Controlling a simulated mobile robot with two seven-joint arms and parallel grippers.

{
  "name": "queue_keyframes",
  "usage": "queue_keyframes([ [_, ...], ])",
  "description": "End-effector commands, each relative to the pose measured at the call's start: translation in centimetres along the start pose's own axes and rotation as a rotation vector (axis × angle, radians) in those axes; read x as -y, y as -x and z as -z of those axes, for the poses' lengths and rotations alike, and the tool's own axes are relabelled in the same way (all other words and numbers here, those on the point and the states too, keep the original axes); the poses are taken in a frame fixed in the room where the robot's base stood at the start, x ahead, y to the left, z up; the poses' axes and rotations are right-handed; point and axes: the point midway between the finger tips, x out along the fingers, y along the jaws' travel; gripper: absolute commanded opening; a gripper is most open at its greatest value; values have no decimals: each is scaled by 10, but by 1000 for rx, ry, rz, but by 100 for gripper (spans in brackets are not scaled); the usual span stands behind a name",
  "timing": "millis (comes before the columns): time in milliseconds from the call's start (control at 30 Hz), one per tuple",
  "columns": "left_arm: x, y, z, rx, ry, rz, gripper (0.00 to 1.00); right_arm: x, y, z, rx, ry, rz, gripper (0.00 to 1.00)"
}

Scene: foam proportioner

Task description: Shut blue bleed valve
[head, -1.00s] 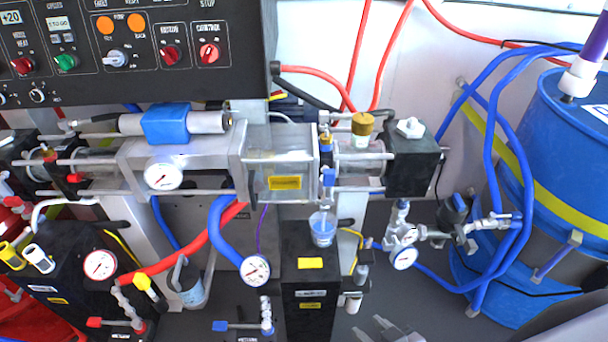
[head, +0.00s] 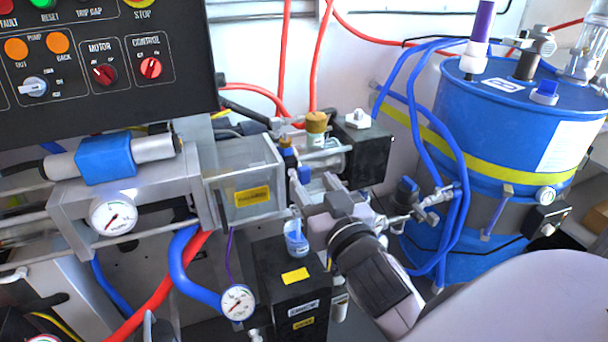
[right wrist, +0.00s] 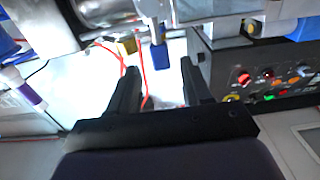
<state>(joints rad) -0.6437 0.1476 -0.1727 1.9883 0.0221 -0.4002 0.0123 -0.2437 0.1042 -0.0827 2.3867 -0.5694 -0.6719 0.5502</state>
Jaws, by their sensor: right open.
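A small blue valve handle (head: 304,175) is on the pump's front, just right of the clear box with the yellow label and above a small clear cup (head: 296,240). In the right wrist view, a blue handle (right wrist: 160,56) hangs down, seen through the gap between my fingers. My right gripper (head: 318,190) is at the pump front, close to the right of the blue handle. In the right wrist view its two black fingers (right wrist: 158,72) are apart, with nothing held. I cannot tell whether the fingers touch the handle. My left gripper is not in view.
A black box (head: 275,275) stands below the cup. A gauge (head: 238,302) and hoses lie to the left. A blue drum (head: 500,130) with blue hoses stands at the right. The control panel (head: 100,60) overhangs at the upper left.

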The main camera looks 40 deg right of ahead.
Motion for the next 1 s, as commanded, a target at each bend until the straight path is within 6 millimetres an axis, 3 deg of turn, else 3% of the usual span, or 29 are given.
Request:
queue_keyframes([
  [300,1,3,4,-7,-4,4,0,0,-40,0,0,3,1,49],
  [767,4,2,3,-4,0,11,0,0,-51,-1,2,1,2,49],
  [900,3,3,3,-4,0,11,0,0,-51,-1,2,1,2,3],
  [1000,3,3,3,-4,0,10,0,0,-50,-1,3,1,2,0],
])
